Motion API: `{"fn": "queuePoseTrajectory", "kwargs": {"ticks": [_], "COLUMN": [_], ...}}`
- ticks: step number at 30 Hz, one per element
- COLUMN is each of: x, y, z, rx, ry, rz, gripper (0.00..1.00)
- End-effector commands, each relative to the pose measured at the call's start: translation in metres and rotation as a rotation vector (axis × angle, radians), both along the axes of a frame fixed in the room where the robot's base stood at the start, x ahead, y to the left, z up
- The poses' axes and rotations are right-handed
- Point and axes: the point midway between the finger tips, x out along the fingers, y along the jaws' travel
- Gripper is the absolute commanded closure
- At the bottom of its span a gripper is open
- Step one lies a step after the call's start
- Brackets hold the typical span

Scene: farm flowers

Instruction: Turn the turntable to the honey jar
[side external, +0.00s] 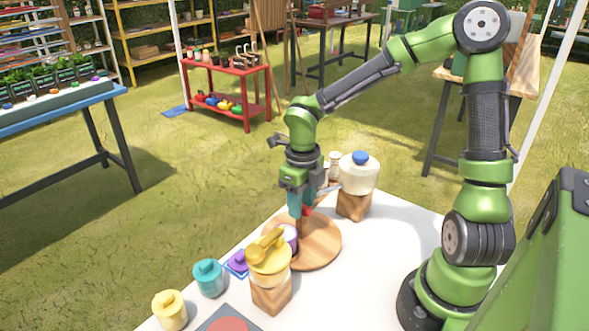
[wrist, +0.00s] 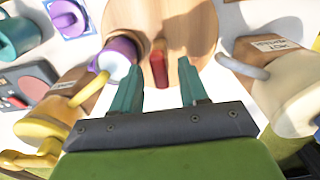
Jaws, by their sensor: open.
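The turntable is a round wooden disc (side external: 322,240) on the white table; it also shows at the top of the wrist view (wrist: 190,22). A red-ended handle or peg (wrist: 159,68) stands at the disc, and a purple-and-white cup (wrist: 118,58) sits by its left edge. My gripper (side external: 301,212) points down over the disc with teal fingers apart and empty. In the wrist view the red piece appears between the fingertips (wrist: 160,76); I cannot tell whether they touch it. I cannot identify which container is the honey jar.
A yellow-topped dispenser (side external: 268,258) on a wooden block stands in front of the disc. A cream dispenser with a blue knob (side external: 358,174) stands behind it. White table right of the disc is clear.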

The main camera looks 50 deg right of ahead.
Motion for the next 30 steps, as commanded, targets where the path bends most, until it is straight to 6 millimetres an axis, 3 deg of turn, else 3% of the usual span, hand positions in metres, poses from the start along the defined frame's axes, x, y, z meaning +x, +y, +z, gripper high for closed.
{"fn": "queuePoseTrajectory", "kwargs": {"ticks": [20, 26, 30], "x": [0.0003, 0.0004, 0.0003], "y": [0.0015, 0.0016, 0.0013], "z": [0.0006, 0.0005, 0.0004], "rx": [0.0, 0.0, 0.001], "ry": [-0.002, -0.003, -0.003], "rz": [-0.291, -0.446, -0.654], "gripper": [0.56, 0.56, 0.56]}}
